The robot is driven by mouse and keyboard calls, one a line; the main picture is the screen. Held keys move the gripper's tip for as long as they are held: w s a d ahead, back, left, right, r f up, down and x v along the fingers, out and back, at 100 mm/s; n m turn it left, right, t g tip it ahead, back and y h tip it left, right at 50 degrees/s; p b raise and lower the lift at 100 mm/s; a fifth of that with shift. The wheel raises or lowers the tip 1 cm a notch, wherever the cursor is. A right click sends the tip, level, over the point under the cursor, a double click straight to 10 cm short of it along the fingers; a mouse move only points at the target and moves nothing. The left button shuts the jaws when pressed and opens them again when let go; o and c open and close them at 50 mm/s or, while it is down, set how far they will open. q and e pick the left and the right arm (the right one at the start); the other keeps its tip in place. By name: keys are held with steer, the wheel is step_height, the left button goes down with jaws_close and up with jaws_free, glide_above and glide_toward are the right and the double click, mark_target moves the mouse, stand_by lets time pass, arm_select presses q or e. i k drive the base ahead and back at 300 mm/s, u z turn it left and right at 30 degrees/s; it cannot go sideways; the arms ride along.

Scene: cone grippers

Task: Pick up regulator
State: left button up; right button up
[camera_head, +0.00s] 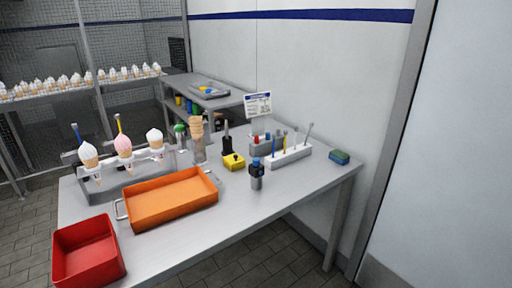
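A small device with a dark blue and black top and a grey lower body (257,175) stands upright on the metal table (290,192), near its front edge; it looks like the regulator. Nothing touches it from in front. A yellow box with a dark knob (233,162) sits a little behind it to the left. Neither of my grippers shows in the head view.
An orange tray (170,200) and a red bin (88,252) are on the left. A cone rack (130,183) stands behind the tray. A tool holder (290,155) is behind the device, with a sponge (339,157) farther right. The table's right front is clear.

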mark_target(256, 174)
steer(key=u, duration=0.55)
steer(key=k, duration=0.65)
steer(key=z, duration=0.1)
steer(key=i, duration=0.6)
steer(key=z, duration=0.65)
steer(key=i, duration=0.75)
steer(key=u, duration=0.45)
